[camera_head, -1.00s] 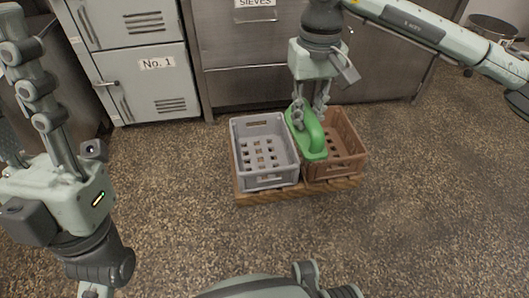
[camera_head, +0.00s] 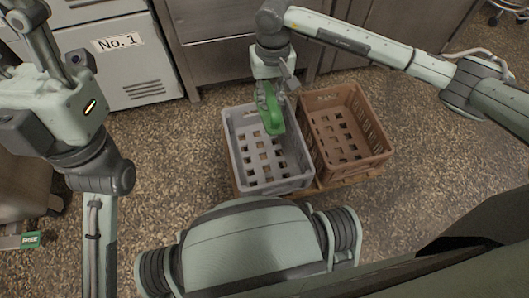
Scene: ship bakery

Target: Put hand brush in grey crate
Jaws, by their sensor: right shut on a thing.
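The green hand brush (camera_head: 270,110) is in my right gripper (camera_head: 270,92), which is shut on it. The gripper points down, and its fingers are largely hidden behind the brush. Brush and gripper are over the far part of the grey crate (camera_head: 268,187); I cannot tell how far above the crate's floor the brush is. The grey crate's slotted floor shows, with nothing lying on it. My left gripper is at the upper left edge, raised, with its fingers only partly in view (camera_head: 45,40).
A brown crate (camera_head: 374,163) stands right beside the grey one and looks empty. Both stand on a low wooden base (camera_head: 345,180). Steel cabinets, one labelled No. 1 (camera_head: 118,42), are behind. The speckled floor left of the crates is clear.

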